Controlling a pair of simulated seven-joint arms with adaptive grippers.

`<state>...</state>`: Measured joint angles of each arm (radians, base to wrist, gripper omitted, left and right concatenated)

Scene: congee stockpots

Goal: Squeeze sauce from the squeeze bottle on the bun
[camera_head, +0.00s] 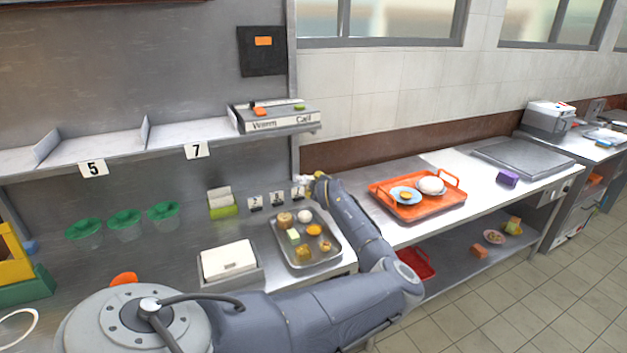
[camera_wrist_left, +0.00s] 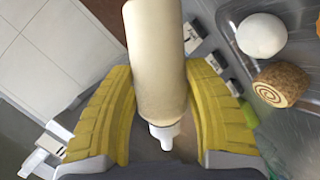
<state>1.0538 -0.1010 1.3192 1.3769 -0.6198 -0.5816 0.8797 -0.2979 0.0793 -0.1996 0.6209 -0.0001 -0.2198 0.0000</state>
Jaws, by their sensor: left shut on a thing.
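My left gripper (camera_head: 318,178) is at the far edge of the counter, beyond the metal tray (camera_head: 338,256). In the left wrist view its yellow fingers (camera_wrist_left: 160,85) are shut on a cream squeeze bottle (camera_wrist_left: 157,50), whose white nozzle (camera_wrist_left: 164,134) points to the bottom of the picture. The bottle is mostly hidden in the head view. A white round bun (camera_head: 305,216) lies in the metal tray; a white ball there also shows in the left wrist view (camera_wrist_left: 262,35). Another white bun-like thing (camera_head: 431,185) sits on the orange tray (camera_head: 413,212). My right gripper is out of view.
Several other foods, including a brown roll (camera_wrist_left: 286,83), share the metal tray. A white box (camera_head: 228,258) stands left of it. Green-lidded cups (camera_head: 124,220) stand further left. A shelf (camera_head: 195,133) hangs above the counter. A purple block (camera_head: 508,178) lies right of the orange tray.

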